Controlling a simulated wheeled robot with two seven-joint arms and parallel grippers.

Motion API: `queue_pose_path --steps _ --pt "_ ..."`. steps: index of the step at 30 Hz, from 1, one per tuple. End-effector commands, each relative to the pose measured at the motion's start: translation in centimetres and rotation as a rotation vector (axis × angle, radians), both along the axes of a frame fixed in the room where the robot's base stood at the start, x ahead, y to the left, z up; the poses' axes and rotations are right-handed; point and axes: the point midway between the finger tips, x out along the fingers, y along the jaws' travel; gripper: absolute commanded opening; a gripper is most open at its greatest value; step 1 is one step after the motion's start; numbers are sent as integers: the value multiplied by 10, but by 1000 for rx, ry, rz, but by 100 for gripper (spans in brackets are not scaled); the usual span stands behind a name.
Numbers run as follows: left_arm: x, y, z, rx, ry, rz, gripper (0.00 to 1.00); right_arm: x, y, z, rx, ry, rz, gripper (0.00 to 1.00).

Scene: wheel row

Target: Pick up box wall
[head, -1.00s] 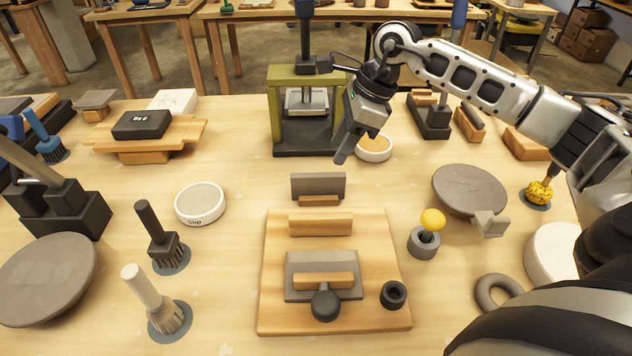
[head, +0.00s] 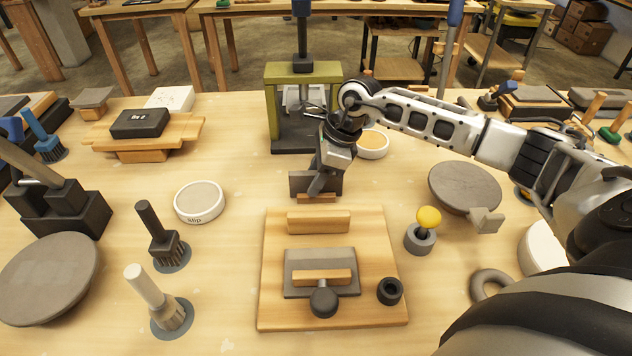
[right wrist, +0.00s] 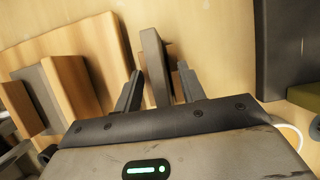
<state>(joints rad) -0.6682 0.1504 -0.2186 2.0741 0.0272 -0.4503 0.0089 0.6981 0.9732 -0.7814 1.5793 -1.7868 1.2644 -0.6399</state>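The box wall appears to be the upright grey slab (head: 298,183) just behind the wooden board, with a small wooden block (head: 318,198) against its foot. My right gripper (head: 316,188) has come down over the slab and hides part of it in the head view. In the right wrist view the slab (right wrist: 155,66) stands between the two fingers of the open right gripper (right wrist: 158,80). It lies nearer the left finger, with a gap to the right finger; I cannot tell whether either touches. My left gripper is not in view.
The wooden board (head: 275,290) in front holds a wooden bar, a grey plate and a black ring. A green-framed press (head: 273,100) stands close behind, beside a white round tub (head: 373,152). A yellow-knobbed tool (head: 428,218) is to the right.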

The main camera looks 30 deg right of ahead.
Motion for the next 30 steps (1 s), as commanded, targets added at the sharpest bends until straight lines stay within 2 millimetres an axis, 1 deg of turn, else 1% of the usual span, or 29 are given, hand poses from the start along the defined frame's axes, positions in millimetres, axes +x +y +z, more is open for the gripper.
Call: queue_pose_path --steps 26,27,29,30 --pt "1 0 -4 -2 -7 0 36 0 0 -4 1 0 0 40" --pt "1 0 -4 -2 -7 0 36 0 0 -4 1 0 0 37" --pt "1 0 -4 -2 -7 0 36 0 0 -4 1 0 0 21" --pt "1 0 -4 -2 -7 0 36 0 0 -4 1 -1 0 9"
